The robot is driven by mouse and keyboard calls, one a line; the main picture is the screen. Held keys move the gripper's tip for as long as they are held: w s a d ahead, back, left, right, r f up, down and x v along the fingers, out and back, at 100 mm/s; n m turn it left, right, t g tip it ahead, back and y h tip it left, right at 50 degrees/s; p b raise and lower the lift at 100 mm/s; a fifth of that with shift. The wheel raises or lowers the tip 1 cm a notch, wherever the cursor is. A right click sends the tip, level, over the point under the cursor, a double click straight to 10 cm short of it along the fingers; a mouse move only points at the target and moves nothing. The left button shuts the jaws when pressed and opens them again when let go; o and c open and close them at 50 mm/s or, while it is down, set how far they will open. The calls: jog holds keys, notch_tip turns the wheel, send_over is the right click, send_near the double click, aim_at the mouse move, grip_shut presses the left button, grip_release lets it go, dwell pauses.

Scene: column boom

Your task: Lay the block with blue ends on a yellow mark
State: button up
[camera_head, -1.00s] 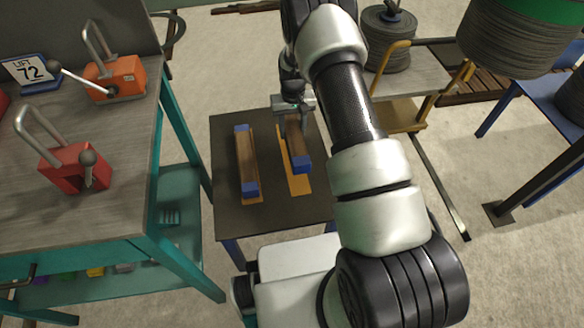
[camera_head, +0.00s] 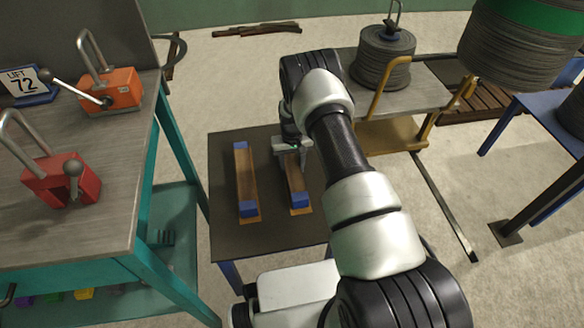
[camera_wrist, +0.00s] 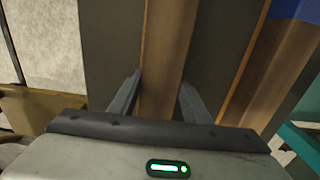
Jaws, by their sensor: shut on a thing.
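The dark table top (camera_head: 225,190) is bare around the blocks. A teal-legged workbench (camera_head: 120,200) with a red lock (camera_head: 62,182) and an orange lock (camera_head: 113,91) stands at left. A yellow-framed cart (camera_head: 425,95) carries a grey spool (camera_head: 382,60) behind right.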

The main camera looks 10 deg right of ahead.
jog(key=shift+r, duration=0.1)
jog(key=shift+f, duration=0.2)
jog(key=o, duration=1.4)
jog(key=shift+r, duration=0.1)
